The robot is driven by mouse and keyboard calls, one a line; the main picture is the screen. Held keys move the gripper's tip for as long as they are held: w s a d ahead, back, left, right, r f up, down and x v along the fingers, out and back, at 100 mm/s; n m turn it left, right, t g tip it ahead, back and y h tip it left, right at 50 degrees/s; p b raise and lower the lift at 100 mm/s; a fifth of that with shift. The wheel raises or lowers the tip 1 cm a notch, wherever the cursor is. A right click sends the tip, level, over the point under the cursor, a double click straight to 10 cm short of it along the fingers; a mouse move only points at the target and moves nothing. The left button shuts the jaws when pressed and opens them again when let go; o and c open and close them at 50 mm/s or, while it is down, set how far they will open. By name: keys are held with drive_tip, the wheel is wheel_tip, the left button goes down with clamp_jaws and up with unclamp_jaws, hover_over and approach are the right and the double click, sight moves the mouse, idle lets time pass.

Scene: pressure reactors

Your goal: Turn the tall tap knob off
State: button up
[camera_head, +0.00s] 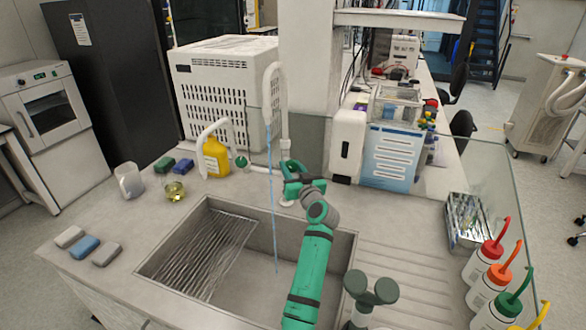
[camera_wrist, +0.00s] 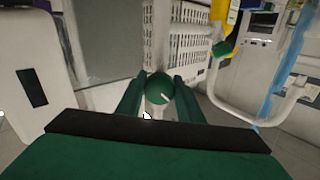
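The tall white tap (camera_head: 283,110) rises behind the sink, and a thin blue stream of water (camera_head: 272,200) runs from its spout down into the basin. Its round green knob (camera_wrist: 159,88) with a pale mark sits between the two fingertips in the wrist view. My gripper (camera_wrist: 160,84) has one finger on each side of the knob, very close to its edges; I cannot tell whether they press on it. In the head view my gripper (camera_head: 291,186) is at the base of the tall tap and partly hides the knob. The stream (camera_wrist: 275,75) also shows in the wrist view.
A lower white tap (camera_head: 202,133) with another green knob (camera_head: 241,161) and a yellow bottle (camera_head: 215,157) stand to the left. The sink (camera_head: 147,268) lies in front. A white dispenser (camera_head: 346,146) stands close on the right. Squeeze bottles (camera_head: 484,262) line the right edge.

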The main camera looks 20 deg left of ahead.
drive_tip(key=shift+s+a, duration=0.1)
drive_tip(key=m, duration=0.4)
drive_tip(key=shift+m, duration=0.3)
drive_tip(key=m, duration=0.4)
drive_tip(key=shift+r+m, duration=0.1)
drive_tip(key=shift+m, duration=0.3)
idle(0.5)
drive_tip(key=o, duration=1.1)
